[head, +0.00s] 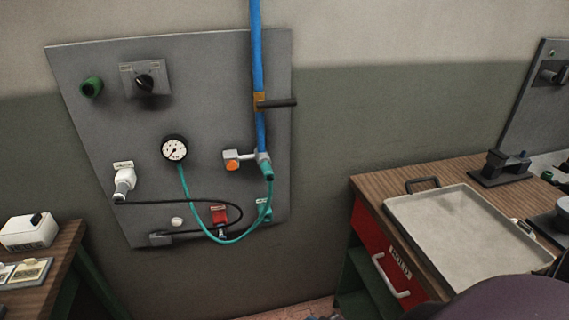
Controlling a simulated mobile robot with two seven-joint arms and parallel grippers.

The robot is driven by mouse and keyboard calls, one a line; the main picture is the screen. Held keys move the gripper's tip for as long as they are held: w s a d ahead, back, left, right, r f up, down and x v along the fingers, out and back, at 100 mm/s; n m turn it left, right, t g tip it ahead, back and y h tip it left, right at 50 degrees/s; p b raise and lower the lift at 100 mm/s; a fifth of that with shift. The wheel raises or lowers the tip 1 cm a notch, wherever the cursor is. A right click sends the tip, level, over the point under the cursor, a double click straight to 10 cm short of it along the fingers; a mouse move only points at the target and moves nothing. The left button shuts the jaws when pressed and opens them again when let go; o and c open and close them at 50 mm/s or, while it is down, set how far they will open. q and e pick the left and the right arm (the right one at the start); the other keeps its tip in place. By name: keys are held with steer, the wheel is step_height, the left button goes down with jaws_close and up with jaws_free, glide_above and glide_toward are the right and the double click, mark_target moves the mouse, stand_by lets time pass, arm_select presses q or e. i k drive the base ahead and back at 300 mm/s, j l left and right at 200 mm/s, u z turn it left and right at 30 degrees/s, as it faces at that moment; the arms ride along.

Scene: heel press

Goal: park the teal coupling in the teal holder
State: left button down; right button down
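The teal coupling (267,170) is at the upper end of a teal hose (231,241), at the grey outlet beside the blue pipe on the wall panel. It appears to be on that outlet. The hose loops down and up to the round gauge (175,149). The teal holder (264,212) is on the panel just below the coupling, with a small label, partly behind the hose. Whether anything sits in it is too small to tell. Neither of my grippers is in view.
The grey panel (100,60) also carries an orange knob (232,165), a blue pipe (257,60) with a lever (279,103), a red holder (219,215) and a black hose (180,203). A bench with a tray (395,205) stands right. Another bench (60,262) stands left.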

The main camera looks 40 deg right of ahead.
mark_target(268, 172)
steer(key=z, duration=1)
